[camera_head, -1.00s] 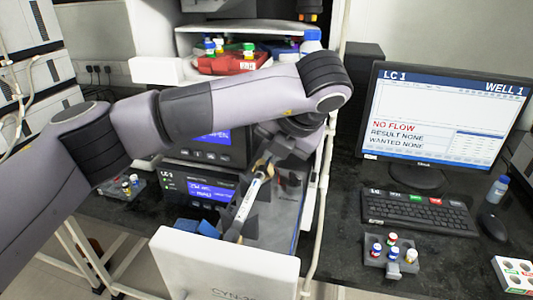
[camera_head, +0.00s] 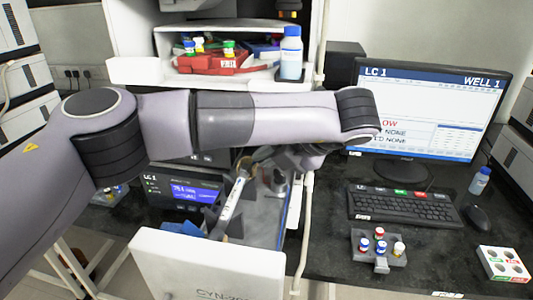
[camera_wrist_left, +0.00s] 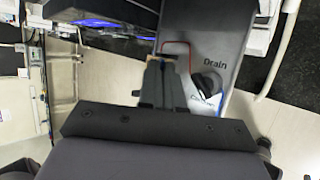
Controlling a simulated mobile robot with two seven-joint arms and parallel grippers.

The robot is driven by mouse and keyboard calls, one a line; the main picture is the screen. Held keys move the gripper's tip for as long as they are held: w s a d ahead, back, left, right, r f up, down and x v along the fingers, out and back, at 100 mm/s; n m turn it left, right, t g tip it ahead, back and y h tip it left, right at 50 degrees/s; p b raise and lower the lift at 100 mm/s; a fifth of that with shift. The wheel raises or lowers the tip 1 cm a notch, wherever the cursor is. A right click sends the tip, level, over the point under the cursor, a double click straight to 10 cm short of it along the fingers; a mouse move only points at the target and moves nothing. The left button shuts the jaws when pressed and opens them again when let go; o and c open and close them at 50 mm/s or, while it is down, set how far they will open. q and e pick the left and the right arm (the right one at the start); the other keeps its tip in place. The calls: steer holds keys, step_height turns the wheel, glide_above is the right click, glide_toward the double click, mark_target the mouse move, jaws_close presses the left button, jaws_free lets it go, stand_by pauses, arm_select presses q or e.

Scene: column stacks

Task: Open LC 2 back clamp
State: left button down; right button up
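A pulled-out drawer (camera_head: 205,262) with a white front sits below the instrument. A white column (camera_head: 231,200) with dark print slants inside it, with dark holders at its ends. A dark clamp-like part (camera_head: 279,184) stands right of the column's upper end. My left gripper (camera_head: 262,168) points down into the back of the drawer, near that end, partly hidden by my wrist. In the left wrist view its fingers (camera_wrist_left: 163,82) are close together, with a small tan piece at the tips. Contact with a clamp cannot be told. My right gripper is not in view.
The instrument's blue display (camera_head: 197,192) is behind the drawer. A shelf above holds a red vial rack (camera_head: 212,63) and a blue-capped bottle (camera_head: 291,54). To the right are a monitor (camera_head: 430,110), keyboard (camera_head: 403,206) and vial rack (camera_head: 380,249). A white bar (camera_head: 302,225) borders the drawer's right side.

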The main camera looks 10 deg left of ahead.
arm_select(q)
steer(key=c, duration=1.3)
jaws_free()
steer(key=shift+v, duration=3.6)
